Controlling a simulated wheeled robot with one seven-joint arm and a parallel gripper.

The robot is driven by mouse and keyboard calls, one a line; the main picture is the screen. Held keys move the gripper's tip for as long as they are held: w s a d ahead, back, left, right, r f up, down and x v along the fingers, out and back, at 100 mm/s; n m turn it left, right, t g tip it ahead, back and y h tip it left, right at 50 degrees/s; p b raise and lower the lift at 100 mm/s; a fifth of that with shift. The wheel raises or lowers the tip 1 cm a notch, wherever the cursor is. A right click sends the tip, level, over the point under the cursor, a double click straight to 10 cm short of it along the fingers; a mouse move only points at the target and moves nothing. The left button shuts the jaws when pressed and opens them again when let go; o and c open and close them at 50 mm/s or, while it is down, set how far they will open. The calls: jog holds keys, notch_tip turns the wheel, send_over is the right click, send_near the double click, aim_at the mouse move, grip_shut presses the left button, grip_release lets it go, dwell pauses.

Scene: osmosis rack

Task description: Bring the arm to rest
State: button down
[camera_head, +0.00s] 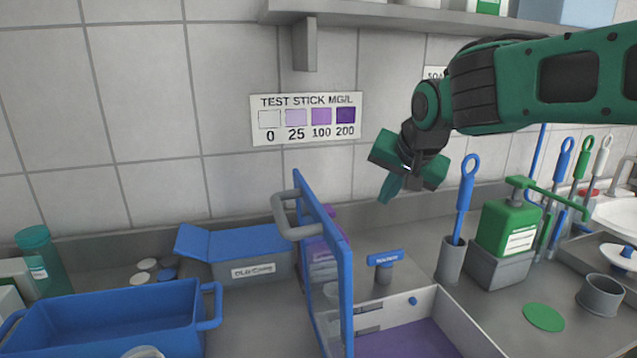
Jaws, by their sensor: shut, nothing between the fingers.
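My green arm reaches in from the upper right, in front of the tiled wall. My gripper (390,188) hangs in the air at its end, pointing down. Its fingers are together with nothing between them. It is above the counter, to the right of the upright blue-framed panel (341,285) with a grey handle, and touches nothing that I can see.
A white-walled tray (455,325) lies below my gripper. A green dispenser (508,228) and a blue-handled tool (466,195) stand to the right. A shelf (420,18) runs above.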

jog(key=s+d+f+g+h, duration=0.1)
jog(key=s+d+f+g, duration=0.1)
jog(key=s+d+f, duration=0.5)
jog(key=s+d+f+g+h, duration=0.1)
jog(key=s+d, duration=0.3)
jog(key=d, duration=0.8)
jog(key=s+d+f+g, duration=0.2)
jog(key=s+d+f, duration=0.1)
jog(key=s, duration=0.8)
jog(key=s+d+f+m+g+y, duration=0.1)
jog(key=s+d+f, duration=0.3)
jog(key=s, duration=0.7)
jog(key=shift+d+f+g, duration=0.2)
jog(key=shift+f+g, duration=0.4)
jog(key=shift+w+f, duration=0.25)
jog(key=shift+w, duration=0.3)
